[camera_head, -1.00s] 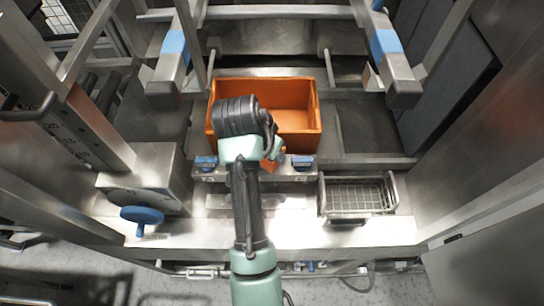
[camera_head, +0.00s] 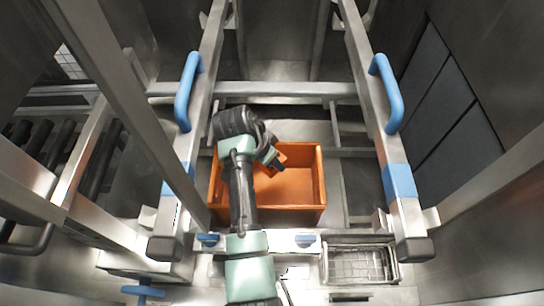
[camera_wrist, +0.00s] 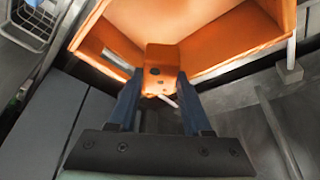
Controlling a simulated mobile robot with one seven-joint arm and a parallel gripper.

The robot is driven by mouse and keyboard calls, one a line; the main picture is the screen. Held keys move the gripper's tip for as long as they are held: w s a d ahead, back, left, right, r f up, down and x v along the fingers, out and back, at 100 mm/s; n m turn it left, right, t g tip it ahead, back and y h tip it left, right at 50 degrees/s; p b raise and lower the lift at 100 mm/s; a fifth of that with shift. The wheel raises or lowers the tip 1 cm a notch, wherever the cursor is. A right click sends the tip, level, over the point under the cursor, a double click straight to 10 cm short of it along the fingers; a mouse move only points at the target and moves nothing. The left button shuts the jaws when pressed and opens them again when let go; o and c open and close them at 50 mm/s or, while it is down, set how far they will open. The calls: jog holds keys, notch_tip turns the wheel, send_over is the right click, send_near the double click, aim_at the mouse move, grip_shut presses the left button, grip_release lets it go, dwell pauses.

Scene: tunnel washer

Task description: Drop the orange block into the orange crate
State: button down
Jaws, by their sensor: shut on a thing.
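The orange crate (camera_head: 320,183) stands open in the middle of the head view, and its orange walls fill the top of the wrist view (camera_wrist: 225,50). My gripper (camera_wrist: 163,88) is shut on the orange block (camera_wrist: 162,60), which shows between the two dark fingers in the wrist view. In the head view my arm reaches over the crate's left part, and the block (camera_head: 277,157) is above the crate's interior. Part of the crate's left and near side is hidden behind my arm. The height of the block over the crate floor is hard to tell.
A wire basket (camera_head: 358,265) sits at the lower right. Metal rails with blue handles (camera_head: 188,92) (camera_head: 386,93) run along both sides of the crate. A metal crossbar (camera_head: 285,89) lies beyond it. Blue knobs (camera_head: 305,241) sit on the ledge in front.

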aim_at(272, 169)
jog(key=shift+f+b, duration=1.8)
jog(key=shift+f, duration=0.6)
jog(key=shift+c, duration=1.3)
grip_release()
jog(key=shift+r, duration=0.1)
jog(key=shift+s+a+r+b, duration=0.15)
jog(key=shift+a+r+b, duration=0.1)
jog(key=shift+r+b, duration=0.3)
jog(key=shift+s+a+r+b, duration=0.15)
jog(key=shift+a+r+b, duration=0.05)
jog(key=shift+r+b, duration=0.35)
jog(key=s+a+b, duration=0.3)
jog(key=s+a, duration=0.5)
jog(key=shift+s+a+r, duration=0.25)
jog(key=shift+s, duration=0.1)
